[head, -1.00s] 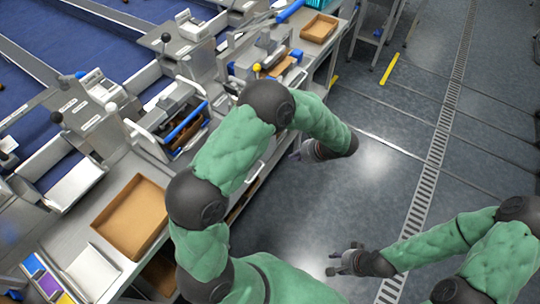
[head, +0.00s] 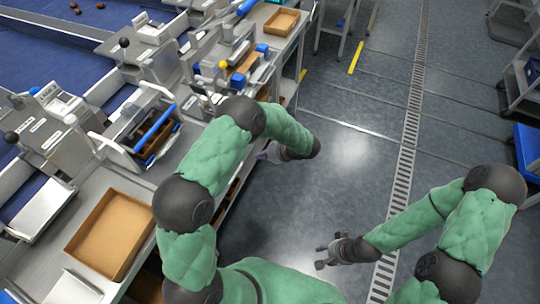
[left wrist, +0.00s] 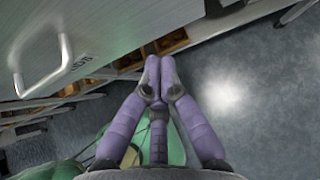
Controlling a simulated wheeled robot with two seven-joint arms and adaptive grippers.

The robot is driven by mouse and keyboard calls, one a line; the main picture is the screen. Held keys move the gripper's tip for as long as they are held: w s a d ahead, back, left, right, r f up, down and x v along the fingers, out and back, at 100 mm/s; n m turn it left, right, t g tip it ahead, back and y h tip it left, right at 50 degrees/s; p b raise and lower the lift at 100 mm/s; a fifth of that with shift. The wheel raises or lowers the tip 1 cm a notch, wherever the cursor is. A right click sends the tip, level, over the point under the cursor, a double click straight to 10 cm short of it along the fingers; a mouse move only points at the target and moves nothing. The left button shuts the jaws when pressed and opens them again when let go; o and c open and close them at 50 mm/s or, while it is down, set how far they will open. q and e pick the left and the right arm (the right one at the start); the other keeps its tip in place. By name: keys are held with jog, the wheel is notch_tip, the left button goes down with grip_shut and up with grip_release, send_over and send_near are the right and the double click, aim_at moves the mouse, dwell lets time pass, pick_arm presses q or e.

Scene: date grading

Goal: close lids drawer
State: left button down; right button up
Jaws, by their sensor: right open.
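In the left wrist view a grey drawer front (left wrist: 110,25) fills the upper left. It has a pale bar handle (left wrist: 45,72) and lettering that seems to read LIDS. How far the drawer stands out is unclear; in the head view my left arm hides that part of the bench. My left gripper (head: 268,153) is beside the bench front; in the left wrist view its purple fingers (left wrist: 160,80) meet at the tips with nothing between them, to the right of the handle and apart from it. My right gripper (head: 326,255) is open and empty above the floor.
The workbench (head: 60,215) runs along the left with a brown tray (head: 112,232), levers and blue-handled devices. Open shelves with brown contents (left wrist: 165,42) show beyond the drawer front. The grey floor (head: 340,190) is clear. A rack with a blue bin (head: 528,148) stands at right.

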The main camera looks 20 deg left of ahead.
pick_arm(q)
jog(key=a, duration=0.4)
jog(key=shift+w+b, duration=0.15)
jog(key=shift+b, duration=0.25)
jog(key=shift+r, duration=0.1)
jog(key=a, duration=0.5)
jog(key=shift+w+a, duration=0.1)
jog(key=shift+w, duration=0.1)
jog(key=shift+a, duration=0.1)
